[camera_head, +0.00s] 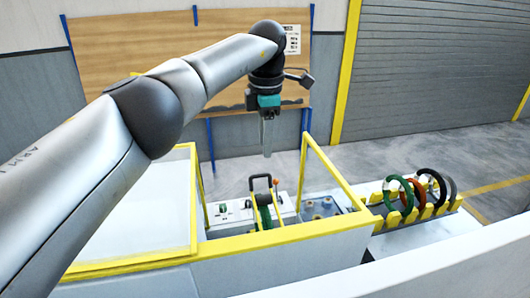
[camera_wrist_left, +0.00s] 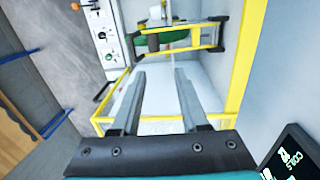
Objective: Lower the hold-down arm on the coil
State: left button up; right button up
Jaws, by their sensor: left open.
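My left gripper (camera_head: 267,153) hangs fingers-down above the wrapping machine in the head view. In the left wrist view its two fingers (camera_wrist_left: 158,76) are apart with nothing between them. A green coil (camera_head: 265,217) sits low in the machine, below the gripper; green also shows beyond the fingers in the wrist view (camera_wrist_left: 180,37). A black hoop-shaped bar (camera_head: 262,177), which looks like the hold-down arm, stands raised over the coil, below the fingertips and apart from them. My right gripper is not in view.
Yellow-edged guard panels (camera_head: 337,175) enclose the machine on both sides. An orange knob (camera_head: 276,182) stands beside the black hoop, near a white control panel (camera_wrist_left: 105,30). A rack (camera_head: 425,212) at the right holds several coloured coils. Open floor lies behind the machine.

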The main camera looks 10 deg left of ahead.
pick_arm(q)
notch_tip(320, 180, up, 9)
jog(key=p, duration=0.1)
jog(key=shift+s, duration=0.3)
jog(key=shift+d+f, duration=0.1)
jog(key=shift+d, duration=0.05)
